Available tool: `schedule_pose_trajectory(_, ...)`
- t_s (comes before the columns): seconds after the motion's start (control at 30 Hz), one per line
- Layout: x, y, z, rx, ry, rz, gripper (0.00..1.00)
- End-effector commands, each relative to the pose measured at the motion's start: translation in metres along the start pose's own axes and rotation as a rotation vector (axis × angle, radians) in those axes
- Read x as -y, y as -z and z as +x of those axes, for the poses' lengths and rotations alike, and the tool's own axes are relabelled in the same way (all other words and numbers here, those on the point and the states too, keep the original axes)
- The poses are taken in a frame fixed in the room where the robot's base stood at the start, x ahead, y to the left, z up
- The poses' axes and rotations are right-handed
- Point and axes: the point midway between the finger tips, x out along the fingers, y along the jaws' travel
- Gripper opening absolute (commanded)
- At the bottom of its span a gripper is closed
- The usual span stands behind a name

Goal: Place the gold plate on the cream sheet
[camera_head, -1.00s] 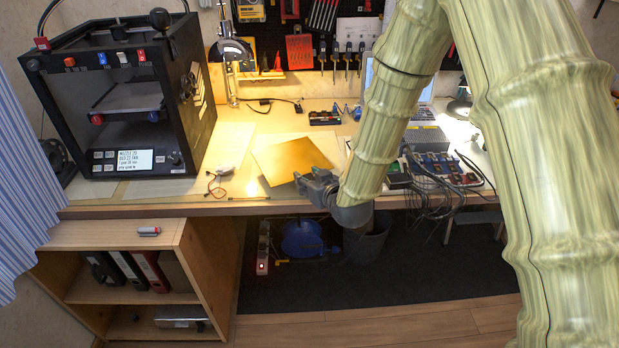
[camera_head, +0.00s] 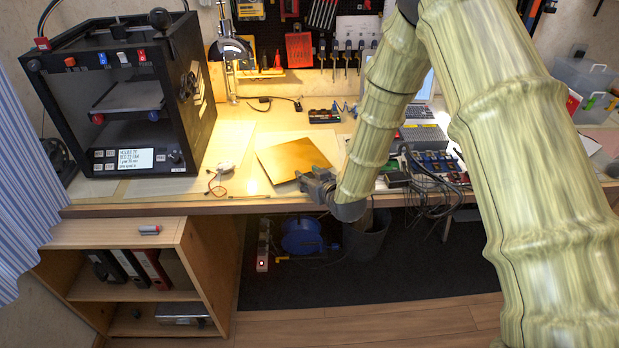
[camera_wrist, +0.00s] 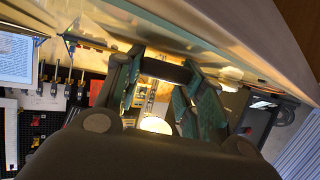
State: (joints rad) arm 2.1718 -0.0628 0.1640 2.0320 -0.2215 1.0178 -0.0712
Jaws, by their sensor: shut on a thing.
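The gold plate (camera_head: 292,160) is a flat, shiny square at the front middle of the workbench. My gripper (camera_head: 316,182) is at its near right corner, at the bench's front edge, and is shut on it. The plate looks nearly level; I cannot tell whether it touches the bench. A pale cream area (camera_head: 258,182), perhaps the cream sheet, shows left of and below the plate; its outline is unclear.
A black 3D printer (camera_head: 125,95) stands at the left. A small white device with wires (camera_head: 222,172) lies left of the plate. A lamp (camera_head: 231,50) stands behind. Electronics and cables (camera_head: 435,165) crowd the bench at right. A low shelf (camera_head: 120,235) is below.

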Motion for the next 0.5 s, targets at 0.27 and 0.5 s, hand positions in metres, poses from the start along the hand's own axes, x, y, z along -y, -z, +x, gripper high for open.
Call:
schedule_pose_trajectory(0.27, 0.0, -0.004, 0.002, 0.0, 0.0, 0.0, 0.11)
schedule_pose_trajectory(0.5, 0.0, -0.011, 0.004, 0.003, 0.0, 0.001, 0.11)
